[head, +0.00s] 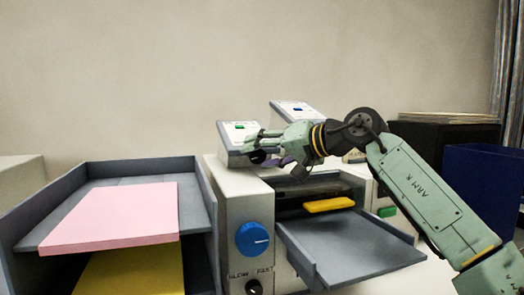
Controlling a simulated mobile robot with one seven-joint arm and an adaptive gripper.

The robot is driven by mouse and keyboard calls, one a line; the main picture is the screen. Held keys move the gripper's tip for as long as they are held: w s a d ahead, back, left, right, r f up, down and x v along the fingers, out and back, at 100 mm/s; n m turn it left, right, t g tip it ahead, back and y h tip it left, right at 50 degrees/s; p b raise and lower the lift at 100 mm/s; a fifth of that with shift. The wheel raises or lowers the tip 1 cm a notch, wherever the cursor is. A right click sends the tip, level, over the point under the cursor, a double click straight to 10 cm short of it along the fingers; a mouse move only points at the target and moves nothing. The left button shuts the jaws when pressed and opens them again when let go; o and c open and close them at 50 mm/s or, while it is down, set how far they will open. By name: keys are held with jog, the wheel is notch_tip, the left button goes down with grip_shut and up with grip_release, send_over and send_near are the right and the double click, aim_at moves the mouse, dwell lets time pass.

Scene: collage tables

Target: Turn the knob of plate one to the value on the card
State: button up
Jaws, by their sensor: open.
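A white unit with a sloped top and a green mark (238,128) stands at mid picture, behind a grey-sided machine. A similar sloped panel with a blue mark (296,110) stands farther back to its right. I cannot tell which is plate one. My gripper (260,145) is open, at the front right of the green-marked unit. A small dark round part (257,157), perhaps a knob, shows below the fingers; contact cannot be told. A large blue knob (254,239) with a white pointer line, pointing right, is on the near machine's front. No readable value card is seen.
The near machine (228,186) has "SLOW" and "FAST" lettering and a grey tray (350,252) with a yellow bar (329,204) above it. At left, a grey rack (95,169) holds pink (115,217) and yellow (130,272) sheets. Dark blue (483,185) and black boxes (428,131) stand at right.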

jog(key=shift+c, duration=0.2)
jog(key=c, duration=1.1)
jog(key=shift+y, duration=0.7)
jog(key=o, duration=1.1)
jog(key=shift+o, duration=0.2)
jog(key=v, duration=1.2)
jog(key=shift+w+r, duration=0.1)
jog(key=shift+w, duration=0.05)
